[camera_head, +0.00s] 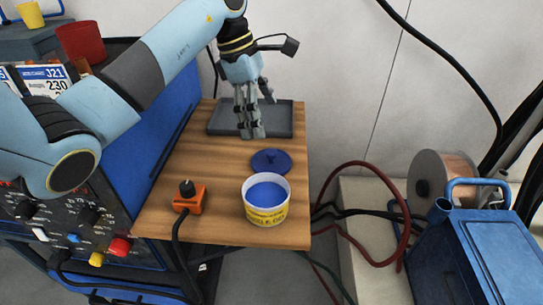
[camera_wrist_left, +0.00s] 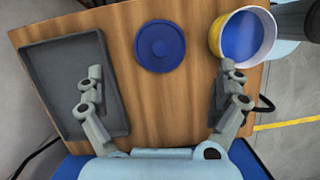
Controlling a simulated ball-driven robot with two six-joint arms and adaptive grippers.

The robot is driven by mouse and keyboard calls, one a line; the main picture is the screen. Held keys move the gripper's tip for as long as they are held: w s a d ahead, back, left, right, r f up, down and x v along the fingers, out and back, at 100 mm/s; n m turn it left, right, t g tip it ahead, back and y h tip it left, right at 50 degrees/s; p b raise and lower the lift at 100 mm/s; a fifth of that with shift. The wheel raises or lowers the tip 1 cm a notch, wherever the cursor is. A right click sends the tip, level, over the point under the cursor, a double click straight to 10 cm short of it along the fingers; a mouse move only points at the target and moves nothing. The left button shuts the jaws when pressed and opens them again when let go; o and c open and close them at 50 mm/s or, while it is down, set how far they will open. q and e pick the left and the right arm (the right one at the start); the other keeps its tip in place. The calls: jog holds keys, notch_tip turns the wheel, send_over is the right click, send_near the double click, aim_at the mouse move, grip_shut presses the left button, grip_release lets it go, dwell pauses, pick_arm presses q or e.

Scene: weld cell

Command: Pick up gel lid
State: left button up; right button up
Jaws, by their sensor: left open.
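The gel lid (camera_head: 271,161) is a round blue disc with a small knob, lying flat on the wooden table. It also shows in the left wrist view (camera_wrist_left: 160,46). The gel tub (camera_head: 266,212) is white and yellow with blue gel inside, open, just in front of the lid; it shows at the upper right of the wrist view (camera_wrist_left: 215,38). My left gripper (camera_head: 252,134) is open and empty, behind the lid near the grey tray. In the wrist view its fingers (camera_wrist_left: 162,88) are spread wide, with the lid beyond them, between their lines. My right gripper is out of view.
A dark grey tray (camera_head: 222,130) lies at the back of the wooden table (camera_head: 221,183). An orange box with a black knob (camera_head: 188,200) stands at the front left. A blue welder with dials stands left; a wire spool (camera_head: 424,188) and blue machine (camera_head: 490,240) stand right.

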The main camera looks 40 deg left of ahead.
pick_arm(q)
jog(key=b, duration=0.3)
send_over(271, 152)
jog(key=a, duration=0.1)
jog(key=f, duration=0.5)
jog(key=shift+s+a, duration=0.15)
jog(key=shift+s, duration=0.2)
jog(key=b+x, duration=0.3)
jog(key=x, duration=0.3)
jog(key=shift+a+b, duration=0.15)
jog(key=shift+b, duration=0.2)
jog(key=shift+r, duration=0.1)
jog(key=shift+c, duration=0.3)
